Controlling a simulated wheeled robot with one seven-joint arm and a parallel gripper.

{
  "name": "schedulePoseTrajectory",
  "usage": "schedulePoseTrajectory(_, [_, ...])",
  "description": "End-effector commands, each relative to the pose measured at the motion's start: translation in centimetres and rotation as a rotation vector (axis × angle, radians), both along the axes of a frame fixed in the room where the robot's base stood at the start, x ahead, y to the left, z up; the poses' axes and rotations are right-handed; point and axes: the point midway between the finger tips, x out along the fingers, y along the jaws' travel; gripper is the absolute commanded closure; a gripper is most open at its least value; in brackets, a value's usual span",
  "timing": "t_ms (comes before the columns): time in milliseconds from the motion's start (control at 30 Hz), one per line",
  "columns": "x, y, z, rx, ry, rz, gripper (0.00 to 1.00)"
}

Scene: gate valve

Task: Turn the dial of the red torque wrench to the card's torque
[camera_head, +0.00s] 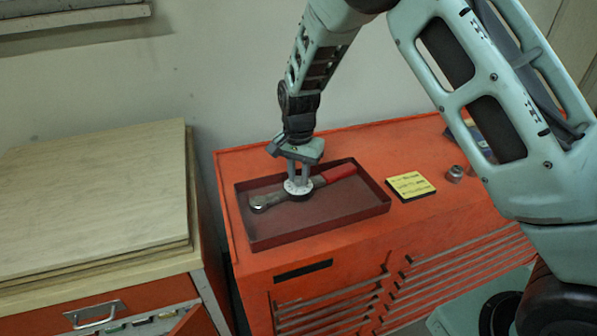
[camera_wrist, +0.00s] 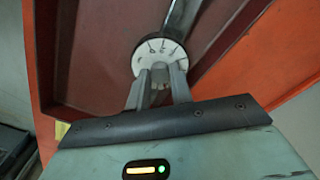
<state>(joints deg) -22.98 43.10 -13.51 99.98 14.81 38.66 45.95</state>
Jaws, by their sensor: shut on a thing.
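The torque wrench lies in a dark red tray (camera_head: 335,215), its red handle (camera_head: 338,173) to the right and its metal head (camera_head: 259,204) to the left. Its round white dial (camera_head: 297,187) sits midway along the wrench. The dial also shows in the wrist view (camera_wrist: 152,50), with small dark marks around its face that are too small to read surely. My gripper (camera_head: 298,178) points down from above and is shut on the knob (camera_wrist: 159,74) at the dial's middle. The yellow card (camera_head: 410,186) lies right of the tray; its writing is too small to read.
The tray stands on an orange tool cabinet (camera_head: 290,262) with drawers below. A small metal part (camera_head: 455,173) sits right of the card. A wooden-topped bench (camera_head: 90,190) stands at the left, and a wall is behind. The cabinet top in front of the card is clear.

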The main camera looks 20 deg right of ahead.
Motion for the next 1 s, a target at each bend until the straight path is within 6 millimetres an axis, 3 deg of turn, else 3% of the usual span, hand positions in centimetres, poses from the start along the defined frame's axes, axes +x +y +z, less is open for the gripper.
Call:
schedulePoseTrajectory(400, [0.03,0.00,0.15,0.001,-0.001,-0.268,1.00])
schedulePoseTrajectory(1000, [0.04,-0.02,0.05,0.000,-0.001,-0.344,1.00])
